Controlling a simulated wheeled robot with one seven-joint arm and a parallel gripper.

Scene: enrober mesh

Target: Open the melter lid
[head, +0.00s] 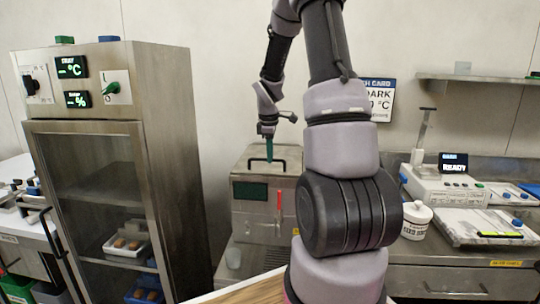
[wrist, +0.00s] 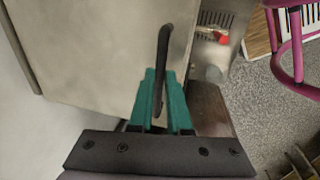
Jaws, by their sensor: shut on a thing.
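The melter (head: 252,222) is a steel box at the middle of the head view, with a dark display and a red lever on its front. Its lid (head: 245,160) lies flat on top and looks closed. A black bar handle (head: 283,160) stands on the lid; it also shows in the wrist view (wrist: 164,45). My gripper (head: 269,157) comes down from above with teal fingers. In the wrist view, my gripper (wrist: 165,88) is shut on the handle, with one finger on each side.
A tall steel cabinet (head: 180,130) with a glass door stands to the left. On the right counter are a white tub (head: 416,220), a scale-like device (head: 440,185) and a tray (head: 490,227). My own arm hides the melter's right side. A wall shelf (head: 480,78) is at upper right.

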